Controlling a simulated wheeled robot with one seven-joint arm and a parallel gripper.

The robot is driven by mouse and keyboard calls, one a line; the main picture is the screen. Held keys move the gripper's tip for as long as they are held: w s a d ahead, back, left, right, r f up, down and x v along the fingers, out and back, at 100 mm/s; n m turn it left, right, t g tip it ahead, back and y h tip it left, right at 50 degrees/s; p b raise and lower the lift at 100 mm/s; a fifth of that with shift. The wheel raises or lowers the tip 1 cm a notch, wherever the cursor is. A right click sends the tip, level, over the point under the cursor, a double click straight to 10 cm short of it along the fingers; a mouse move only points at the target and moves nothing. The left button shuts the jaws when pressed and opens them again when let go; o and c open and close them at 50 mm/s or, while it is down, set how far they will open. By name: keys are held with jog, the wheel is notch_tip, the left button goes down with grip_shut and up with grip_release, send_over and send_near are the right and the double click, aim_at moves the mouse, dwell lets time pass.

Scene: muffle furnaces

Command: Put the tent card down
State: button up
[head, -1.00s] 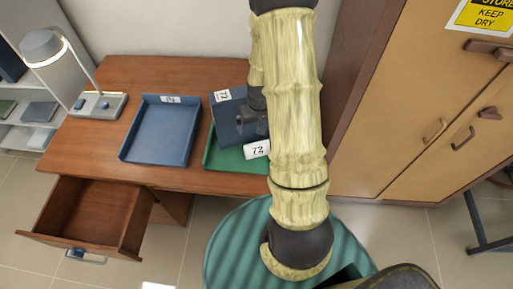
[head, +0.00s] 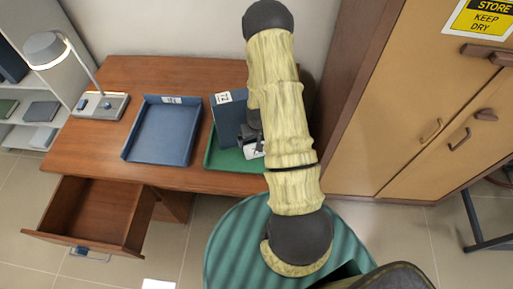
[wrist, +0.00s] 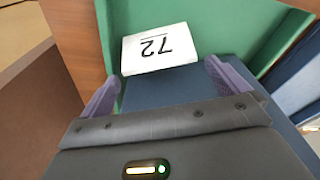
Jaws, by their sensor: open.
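The white tent card (head: 255,153), marked 72, sits at the front part of the green tray (head: 222,158). In the wrist view the card (wrist: 159,49) shows whole, its number upside down, just beyond my fingertips and over the tray's green floor. My gripper (wrist: 166,82) is open, its two purple fingers spread, with a dark blue surface showing between them. In the head view my gripper (head: 247,137) is partly hidden by my arm and covers part of the card. I cannot tell whether the fingers touch the card.
A dark blue folder-like item (head: 228,118) with a 72 label stands in the green tray. A blue tray (head: 165,137) lies to its left. A lamp (head: 100,105) stands at the desk's left, above an open drawer (head: 92,215). A tall cabinet (head: 415,110) is at right.

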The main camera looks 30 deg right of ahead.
jog(key=shift+w+d+f+p, duration=0.1)
jog(key=shift+f+p, duration=0.55)
jog(key=shift+f, duration=0.65)
jog(key=shift+w+f+p, duration=0.1)
jog(key=shift+f+p, duration=0.5)
jog(key=shift+f, duration=0.7)
jog(key=shift+s, duration=0.1)
jog(key=shift+c, duration=0.4)
jog(key=c, duration=0.7)
jog(key=shift+r, duration=0.1)
notch_tip(320, 180, up, 18)
jog(key=b, duration=0.4)
